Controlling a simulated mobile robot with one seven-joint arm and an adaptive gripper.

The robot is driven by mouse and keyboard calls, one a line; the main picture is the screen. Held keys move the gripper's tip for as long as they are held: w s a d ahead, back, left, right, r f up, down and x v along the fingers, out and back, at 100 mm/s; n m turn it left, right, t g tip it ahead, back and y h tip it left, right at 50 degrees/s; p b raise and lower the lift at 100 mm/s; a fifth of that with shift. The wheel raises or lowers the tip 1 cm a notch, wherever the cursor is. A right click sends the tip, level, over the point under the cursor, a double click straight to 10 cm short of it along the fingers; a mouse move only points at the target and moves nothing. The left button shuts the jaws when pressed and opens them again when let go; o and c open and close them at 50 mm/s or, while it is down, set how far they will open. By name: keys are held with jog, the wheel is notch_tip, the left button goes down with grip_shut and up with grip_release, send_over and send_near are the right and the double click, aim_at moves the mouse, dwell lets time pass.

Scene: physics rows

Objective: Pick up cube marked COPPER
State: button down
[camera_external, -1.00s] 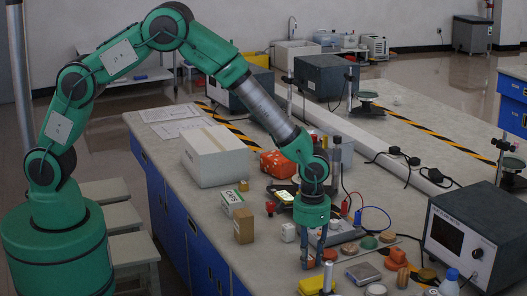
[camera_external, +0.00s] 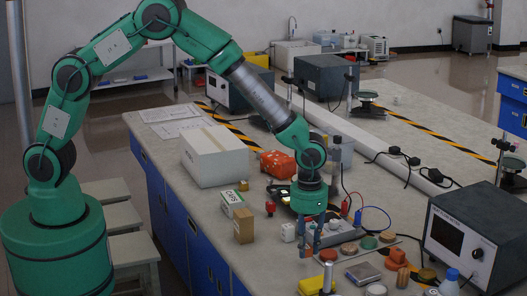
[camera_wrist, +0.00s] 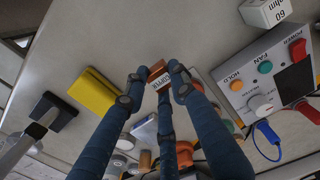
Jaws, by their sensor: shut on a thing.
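My gripper (camera_external: 309,244) points down over the near part of the bench.
A yellow block (camera_wrist: 93,92) lies left of the cube, and a white cube marked 60 ohm (camera_wrist: 266,11) sits at upper right. A button panel (camera_wrist: 262,88) is close on the right. Small discs and blocks crowd the bench beside the gripper, near a large meter (camera_external: 470,238).

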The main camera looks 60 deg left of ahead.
jog(key=s+a, duration=0.2)
jog(key=s, duration=0.2)
jog(key=s+a+p, duration=0.1)
jog(key=s+a, duration=0.1)
jog(key=s, duration=0.3)
jog(key=s+a+r+p, duration=0.1)
jog(key=s+a, duration=0.2)
jog(key=s, duration=0.1)
jog(key=shift+s+r, duration=0.1)
jog(key=shift+s, duration=0.1)
jog(key=shift+a, duration=0.1)
